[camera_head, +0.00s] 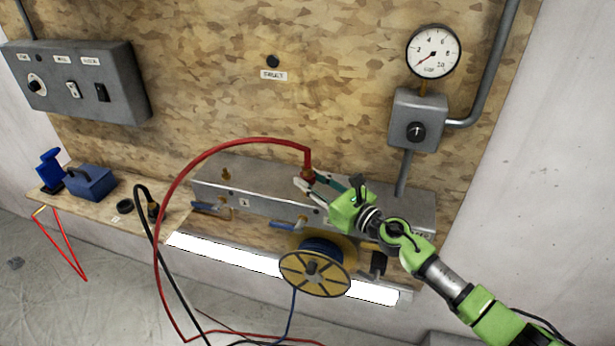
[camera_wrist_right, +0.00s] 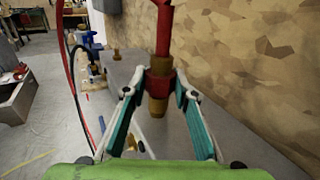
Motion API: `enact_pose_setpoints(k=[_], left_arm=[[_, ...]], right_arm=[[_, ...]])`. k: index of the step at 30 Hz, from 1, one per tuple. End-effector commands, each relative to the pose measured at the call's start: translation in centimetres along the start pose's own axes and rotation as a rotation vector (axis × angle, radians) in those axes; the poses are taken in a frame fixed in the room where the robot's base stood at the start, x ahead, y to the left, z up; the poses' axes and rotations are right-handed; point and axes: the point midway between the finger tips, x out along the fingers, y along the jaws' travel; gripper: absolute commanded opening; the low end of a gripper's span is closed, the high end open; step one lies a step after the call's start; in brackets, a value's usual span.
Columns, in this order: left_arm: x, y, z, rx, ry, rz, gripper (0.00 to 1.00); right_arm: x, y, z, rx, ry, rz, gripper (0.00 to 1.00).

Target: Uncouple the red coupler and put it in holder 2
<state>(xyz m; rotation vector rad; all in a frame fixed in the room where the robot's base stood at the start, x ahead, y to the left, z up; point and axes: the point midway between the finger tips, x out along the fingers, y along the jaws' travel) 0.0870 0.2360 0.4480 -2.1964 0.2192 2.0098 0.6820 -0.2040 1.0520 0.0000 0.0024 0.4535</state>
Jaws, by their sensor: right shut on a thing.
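The red coupler (camera_head: 308,174) is at the end of the red hose (camera_head: 236,143), above the grey metal manifold (camera_head: 211,186). In the right wrist view the coupler (camera_wrist_right: 160,84) is upright between the fingers, with a brass lower end (camera_wrist_right: 158,107). My right gripper (camera_head: 316,184) is shut on the coupler from the right; both fingers (camera_wrist_right: 158,90) touch its sides. I cannot tell whether the brass end is joined to a fitting or clear of it. I cannot make out a holder marked 2. My left gripper is not in view.
A brass fitting (camera_head: 226,174) and blue-handled valves (camera_head: 289,223) are on the manifold. A yellow reel (camera_head: 315,281) is in front of it. A black hose (camera_head: 141,214) rises at the left. A gauge (camera_head: 433,51) and grey box (camera_head: 417,118) are on the board at right.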

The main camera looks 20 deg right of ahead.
Motion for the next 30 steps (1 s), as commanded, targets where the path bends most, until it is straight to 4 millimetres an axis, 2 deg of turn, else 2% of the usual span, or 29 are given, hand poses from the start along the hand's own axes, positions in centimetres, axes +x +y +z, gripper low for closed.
enact_pose_setpoints(k=[3,30], left_arm=[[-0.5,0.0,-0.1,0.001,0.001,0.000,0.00],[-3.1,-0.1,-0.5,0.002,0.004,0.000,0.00]], right_arm=[[0.0,-0.1,0.8,0.000,-0.003,-0.001,0.00],[0.0,0.0,3.4,-0.001,-0.003,0.000,0.00]])
